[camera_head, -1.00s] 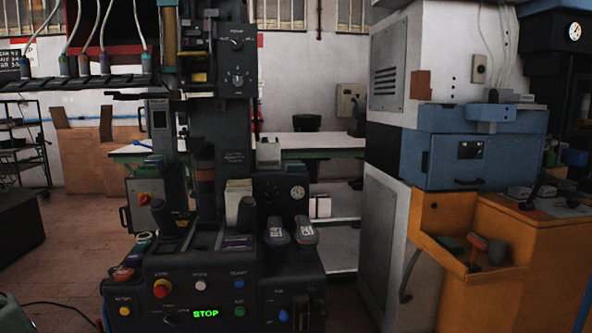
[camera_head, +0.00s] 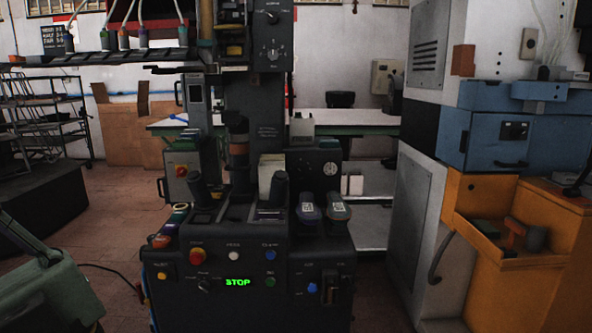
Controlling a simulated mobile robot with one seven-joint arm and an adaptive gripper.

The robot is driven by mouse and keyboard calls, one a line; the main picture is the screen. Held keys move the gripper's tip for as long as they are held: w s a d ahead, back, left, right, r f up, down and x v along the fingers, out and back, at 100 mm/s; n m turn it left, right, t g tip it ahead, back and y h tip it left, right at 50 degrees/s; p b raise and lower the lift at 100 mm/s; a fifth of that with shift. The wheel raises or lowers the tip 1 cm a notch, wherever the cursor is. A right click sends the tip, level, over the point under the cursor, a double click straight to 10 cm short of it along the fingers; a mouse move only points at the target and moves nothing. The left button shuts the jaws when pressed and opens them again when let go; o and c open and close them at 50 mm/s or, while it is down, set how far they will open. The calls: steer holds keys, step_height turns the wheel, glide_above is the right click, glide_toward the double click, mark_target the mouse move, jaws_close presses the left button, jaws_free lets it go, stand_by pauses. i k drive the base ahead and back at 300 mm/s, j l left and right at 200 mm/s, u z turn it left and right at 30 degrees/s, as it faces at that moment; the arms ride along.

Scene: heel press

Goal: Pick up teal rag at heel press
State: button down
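The heel press (camera_head: 215,255) stands in the middle of the head view, a dark machine with a control panel and a lit green STOP display. I cannot pick out a teal rag with certainty. A small teal-and-white item (camera_head: 180,207) lies at the left end of the press's ledge, among other small coloured items, too small to identify. Two dark handles (camera_head: 279,187) and two grey-topped shoe-like pieces (camera_head: 309,212) are on the press. My gripper is not in view.
An orange bench with a tray (camera_head: 500,262) and a blue unit (camera_head: 510,140) stand at the right, beside a white-grey cabinet (camera_head: 414,215). A green-grey object (camera_head: 45,285) fills the lower left corner. Open floor (camera_head: 115,215) lies left of the press.

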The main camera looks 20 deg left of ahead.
mark_target(323, 143)
steer(key=i+l+z, duration=0.15)
steer(key=i+z, duration=0.15)
steer(key=i, duration=2.15)
steer(key=i+j, duration=0.15)
steer(key=i, duration=0.15)
steer(key=i+j, duration=0.15)
steer(key=i+l+z, duration=0.05)
steer(key=i, duration=0.05)
